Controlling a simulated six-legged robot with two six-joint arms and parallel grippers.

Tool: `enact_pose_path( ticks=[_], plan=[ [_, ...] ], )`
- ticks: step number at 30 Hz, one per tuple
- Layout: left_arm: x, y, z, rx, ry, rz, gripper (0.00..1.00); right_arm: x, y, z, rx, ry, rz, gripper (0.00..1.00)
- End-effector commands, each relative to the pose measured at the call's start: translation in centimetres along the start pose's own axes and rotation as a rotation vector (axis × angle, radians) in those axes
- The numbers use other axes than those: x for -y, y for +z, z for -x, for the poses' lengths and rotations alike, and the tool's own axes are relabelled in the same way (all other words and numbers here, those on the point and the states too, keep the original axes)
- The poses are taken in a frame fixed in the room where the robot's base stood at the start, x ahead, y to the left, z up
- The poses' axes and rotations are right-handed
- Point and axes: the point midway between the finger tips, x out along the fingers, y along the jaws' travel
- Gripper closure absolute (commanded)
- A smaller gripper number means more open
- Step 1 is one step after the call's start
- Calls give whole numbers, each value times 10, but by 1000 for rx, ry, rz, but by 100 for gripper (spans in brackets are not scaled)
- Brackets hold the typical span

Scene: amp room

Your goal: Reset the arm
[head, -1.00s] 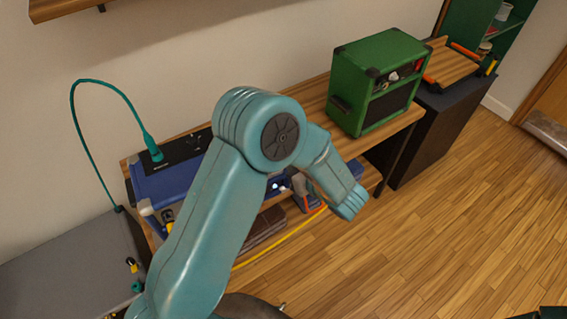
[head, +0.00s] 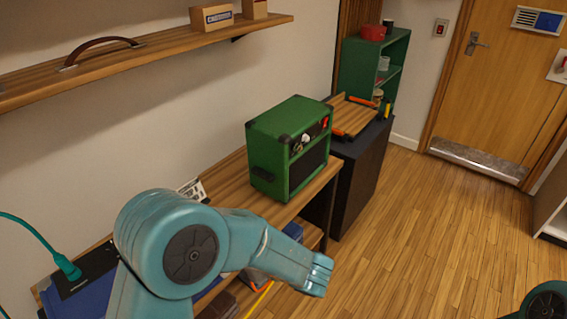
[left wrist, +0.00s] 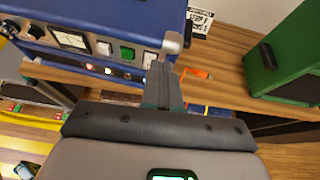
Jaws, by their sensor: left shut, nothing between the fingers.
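My left arm (head: 185,245) is teal and reaches in from the lower left of the head view, bent at a large round joint. Its forearm points right, in front of the wooden bench. The gripper itself is not clearly visible there. In the left wrist view my left gripper (left wrist: 164,88) has its dark fingers together, with nothing between them. It is in front of the blue amp unit (left wrist: 95,40) and the bench. A teal part of my right arm (head: 548,303) shows at the lower right of the head view; its gripper is out of frame.
A green amp (head: 285,150) stands on the wooden bench (head: 222,185), with a dark cabinet (head: 362,175) and green shelf (head: 355,68) beyond. A teal cable (head: 35,232) loops at the left. The wooden floor (head: 430,225) at right is clear up to the door (head: 500,90).

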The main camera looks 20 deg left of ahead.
Motion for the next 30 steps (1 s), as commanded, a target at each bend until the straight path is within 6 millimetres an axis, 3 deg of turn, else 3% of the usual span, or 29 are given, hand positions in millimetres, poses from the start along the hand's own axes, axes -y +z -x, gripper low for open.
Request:
enact_pose_path(
  ticks=[2, 5, 8, 11, 15, 18, 21, 24, 27, 30],
  plan=[
    [-1, -2, -1, -7, 4, -1, 100, 0, 0, 0, 0, 0, 0, 16],
    [-12, -22, -9, -81, 39, -1, 100, 0, 0, 0, 0, 0, 0, 16],
    [-40, -72, -20, -268, 138, 21, 100, 0, 0, 0, 0, 0, 0, 16],
    [-86, -140, -18, -540, 321, 111, 100, 0, 0, 0, 0, 0, 0, 16],
    [-140, -230, 22, -921, 687, 421, 100, 0, 0, 0, 0, 0, 0, 16],
    [-150, -269, 53, -1088, 964, 756, 100, 0, 0, 0, 0, 0, 0, 16],
    [-144, -289, 63, -1136, 1187, 1120, 100, 0, 0, 0, 0, 0, 0, 16],
    [-138, -296, 55, -1100, 1325, 1434, 100, 0, 0, 0, 0, 0, 0, 16],
    [-136, -298, 42, -1041, 1389, 1644, 100, 0, 0, 0, 0, 0, 0, 16],
    [-135, -298, 34, -1006, 1407, 1747, 100, 0, 0, 0, 0, 0, 0, 16]
  ],
)
